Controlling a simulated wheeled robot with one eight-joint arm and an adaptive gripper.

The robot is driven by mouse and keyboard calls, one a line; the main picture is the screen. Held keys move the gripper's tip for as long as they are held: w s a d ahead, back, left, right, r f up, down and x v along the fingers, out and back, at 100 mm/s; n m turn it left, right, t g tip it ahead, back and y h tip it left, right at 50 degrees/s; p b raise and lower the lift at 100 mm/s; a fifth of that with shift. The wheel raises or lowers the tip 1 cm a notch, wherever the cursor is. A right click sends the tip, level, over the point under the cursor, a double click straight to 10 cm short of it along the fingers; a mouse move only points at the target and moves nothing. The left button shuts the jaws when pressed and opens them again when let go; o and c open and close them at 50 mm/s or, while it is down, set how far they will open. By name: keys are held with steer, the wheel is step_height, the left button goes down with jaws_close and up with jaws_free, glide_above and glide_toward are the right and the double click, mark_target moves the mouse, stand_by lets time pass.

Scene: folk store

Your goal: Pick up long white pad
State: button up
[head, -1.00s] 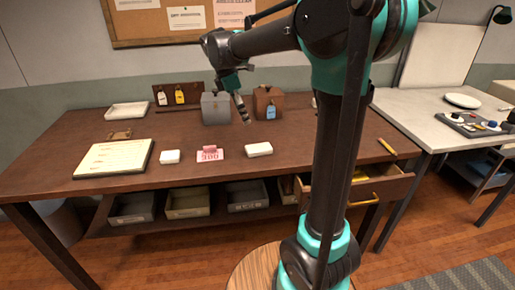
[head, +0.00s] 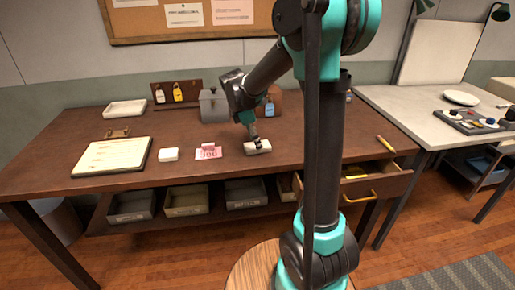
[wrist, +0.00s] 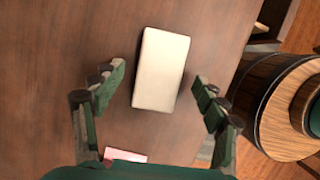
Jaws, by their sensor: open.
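The long white pad (head: 262,148) lies flat near the front edge of the brown table, to the right of a pink and white card. In the wrist view the pad (wrist: 161,69) lies between and a little ahead of the two fingers, with bare table on both sides of it. My gripper (head: 256,143) is right over the pad in the head view and hides part of it. In the wrist view my gripper (wrist: 160,88) is open, its fingers apart from the pad and nothing held. How far the fingertips are above the table is hard to tell.
The pink card (head: 208,151) and a smaller white block (head: 168,154) lie to the left, with a clipboard (head: 113,157) beyond. A grey box (head: 213,106) stands behind. An open drawer (head: 372,184) sticks out below the table front at right.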

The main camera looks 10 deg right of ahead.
steer(key=shift+d+f, duration=0.15)
steer(key=shift+f, duration=0.45)
steer(key=shift+c, duration=0.6)
steer(key=c, duration=0.7)
steer(key=shift+r, duration=0.1)
step_height(320, 180, up, 20)
steer(key=shift+f, duration=0.1)
